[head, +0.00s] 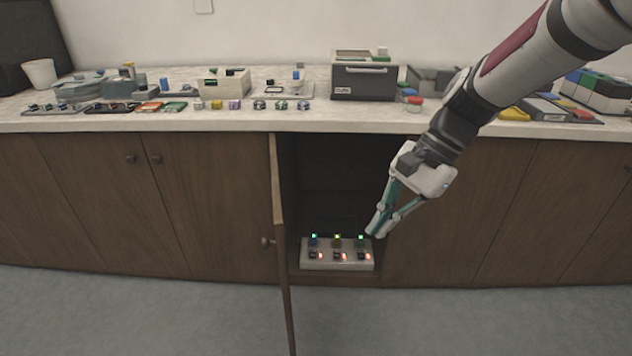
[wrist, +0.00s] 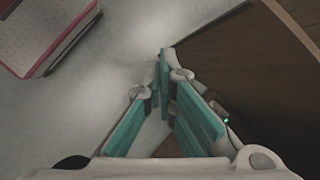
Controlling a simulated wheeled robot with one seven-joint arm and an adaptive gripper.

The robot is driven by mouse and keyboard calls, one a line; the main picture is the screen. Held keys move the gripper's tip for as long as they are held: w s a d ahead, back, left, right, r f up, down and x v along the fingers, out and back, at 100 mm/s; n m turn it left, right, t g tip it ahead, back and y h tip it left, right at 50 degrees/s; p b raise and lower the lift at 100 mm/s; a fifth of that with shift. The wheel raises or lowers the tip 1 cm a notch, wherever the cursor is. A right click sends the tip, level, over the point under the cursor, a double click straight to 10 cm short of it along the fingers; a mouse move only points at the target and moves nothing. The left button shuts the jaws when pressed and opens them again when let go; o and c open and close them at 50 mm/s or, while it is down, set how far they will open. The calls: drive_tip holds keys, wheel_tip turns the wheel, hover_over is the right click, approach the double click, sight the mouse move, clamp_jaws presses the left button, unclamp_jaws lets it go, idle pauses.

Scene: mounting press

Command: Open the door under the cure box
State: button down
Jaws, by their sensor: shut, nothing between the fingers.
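The cure box (head: 364,78) is a dark grey box with a handle and a small label, standing on the counter. Below it the cabinet door (head: 281,240) stands swung outward, seen nearly edge-on, hinged at the left of the opening. The dark cabinet interior (head: 335,180) is exposed. A small round knob (head: 266,240) shows beside the door's left face. My gripper (head: 375,232) is shut and empty, pointing down in front of the right side of the opening, apart from the door. In the wrist view its teal fingers (wrist: 160,62) come together with nothing between them.
A pale panel (head: 337,266) with green and red lights and several small blocks sits low inside the cabinet. The counter (head: 230,122) carries trays, coloured blocks and a cup (head: 40,74). The grey floor (head: 430,320) in front is clear.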

drive_tip(key=w+a+f+m+y+p, duration=0.35)
drive_tip(key=w+f+m+p, duration=0.3)
drive_tip(key=w, duration=0.35)
drive_tip(key=a+r+b+x, duration=0.1)
drive_tip(key=a+r+x, duration=0.1)
drive_tip(key=x, duration=1.1)
drive_tip(key=shift+a+f+b, duration=0.25)
drive_tip(key=shift+b, duration=0.05)
